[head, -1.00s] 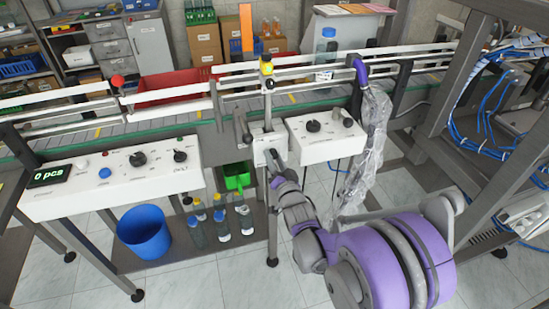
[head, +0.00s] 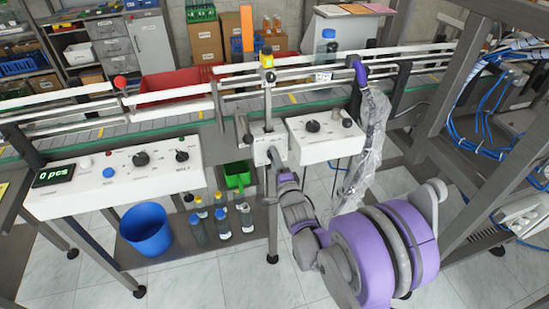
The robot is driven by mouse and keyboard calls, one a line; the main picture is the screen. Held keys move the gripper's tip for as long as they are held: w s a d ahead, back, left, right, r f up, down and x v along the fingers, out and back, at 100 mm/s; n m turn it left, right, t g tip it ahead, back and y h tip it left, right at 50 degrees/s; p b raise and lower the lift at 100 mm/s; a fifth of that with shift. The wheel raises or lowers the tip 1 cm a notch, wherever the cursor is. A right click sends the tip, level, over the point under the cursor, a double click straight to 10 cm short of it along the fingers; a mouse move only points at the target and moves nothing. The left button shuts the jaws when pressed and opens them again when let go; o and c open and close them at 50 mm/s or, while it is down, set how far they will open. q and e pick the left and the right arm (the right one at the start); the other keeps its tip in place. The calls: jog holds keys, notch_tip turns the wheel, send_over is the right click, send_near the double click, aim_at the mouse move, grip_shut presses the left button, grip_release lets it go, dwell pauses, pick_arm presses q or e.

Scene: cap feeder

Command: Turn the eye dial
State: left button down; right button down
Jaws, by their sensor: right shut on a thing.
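My right gripper (head: 273,154) comes up from the lower right and reaches the front of a small white box (head: 260,157) on the conveyor's front side, below the upright post. It is shut on a small part there, apparently the eye dial, which the fingers hide. I cannot read the dial's setting. My left gripper is not in view.
A white panel (head: 70,201) with a "0 pcs" display and knobs stands left. Another white box (head: 316,152) with two dark knobs is close on the right. Blue cables (head: 468,120) hang right.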

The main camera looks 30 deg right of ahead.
jog(key=shift+m, duration=1)
jog(key=shift+c, duration=2.1)
grip_release()
jog(key=shift+s, duration=0.1)
jog(key=v, duration=1)
jog(key=shift+s, duration=0.3)
jog(key=shift+a, duration=0.15)
